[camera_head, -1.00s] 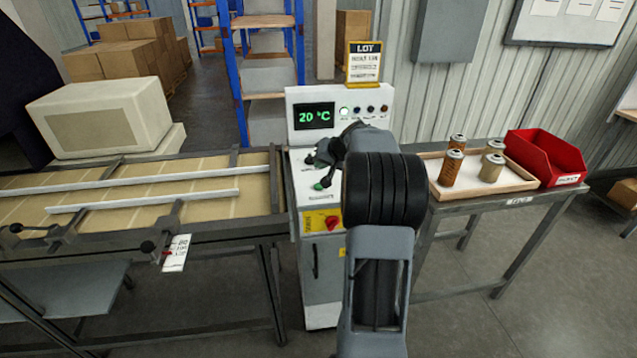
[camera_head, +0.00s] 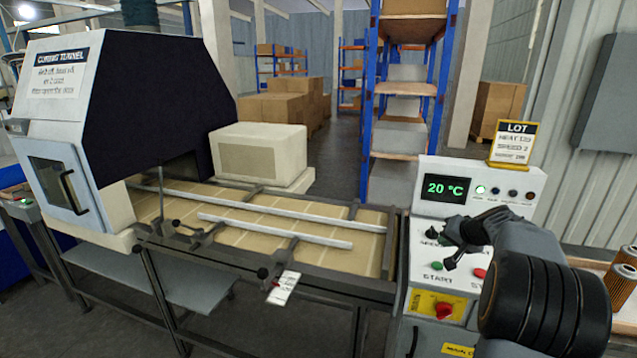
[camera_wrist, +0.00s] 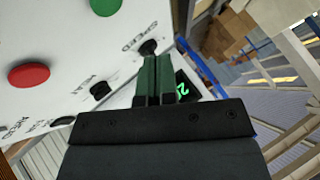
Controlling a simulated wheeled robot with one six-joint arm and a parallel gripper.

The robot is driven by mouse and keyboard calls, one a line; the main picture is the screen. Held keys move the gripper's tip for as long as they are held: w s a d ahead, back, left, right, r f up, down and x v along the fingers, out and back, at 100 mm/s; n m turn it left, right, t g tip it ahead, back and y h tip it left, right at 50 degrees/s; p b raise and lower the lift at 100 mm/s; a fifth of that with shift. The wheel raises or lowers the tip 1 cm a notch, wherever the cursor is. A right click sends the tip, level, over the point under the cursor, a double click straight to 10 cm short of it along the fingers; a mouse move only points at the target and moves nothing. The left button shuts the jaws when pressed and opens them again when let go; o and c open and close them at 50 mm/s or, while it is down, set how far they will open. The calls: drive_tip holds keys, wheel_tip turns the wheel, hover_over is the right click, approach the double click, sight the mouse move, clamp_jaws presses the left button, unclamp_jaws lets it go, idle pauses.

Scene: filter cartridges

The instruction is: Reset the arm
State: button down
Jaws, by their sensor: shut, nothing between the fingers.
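My gripper (camera_head: 450,248) is in front of the control box (camera_head: 409,282) at the right of the head view, with my arm reaching in from the lower right. In the wrist view my gripper (camera_wrist: 157,62) shows two green-grey fingers pressed together with nothing between them. Beyond them are the box's white panel with a red button (camera_wrist: 29,75), a green button (camera_wrist: 105,5) and small black knobs (camera_wrist: 148,47). Part of the green display (camera_wrist: 183,90) shows beside the fingers. Whether the fingertips touch the panel cannot be told.
A conveyor (camera_head: 345,262) with metal guide rails runs left to a curing tunnel (camera_head: 62,110). A lot sign (camera_head: 513,143) stands on the control box. Filter cartridges (camera_head: 622,285) show at the right edge. Blue shelving (camera_head: 368,100) stands behind.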

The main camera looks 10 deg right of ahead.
drive_tip(key=shift+m+g, duration=0.5)
drive_tip(key=shift+g, duration=0.3)
drive_tip(key=s+f, duration=0.1)
drive_tip(key=f, duration=0.1)
drive_tip(key=s+a+f, duration=0.1)
drive_tip(key=shift+s+f, duration=0.35)
drive_tip(key=s+a+r+n+g, duration=0.1)
drive_tip(key=s+a+n, duration=0.3)
drive_tip(key=s+a, duration=0.7)
drive_tip(key=s+a+n+g+h+p, duration=0.1)
drive_tip(key=s+a+n, duration=0.3)
drive_tip(key=s+a, duration=0.7)
drive_tip(key=a+g, duration=0.1)
drive_tip(key=a, duration=0.3)
drive_tip(key=shift+s+a+r+g+h+p, duration=0.15)
drive_tip(key=shift+a+r+g+h+p, duration=0.15)
drive_tip(key=shift+r+g, duration=0.1)
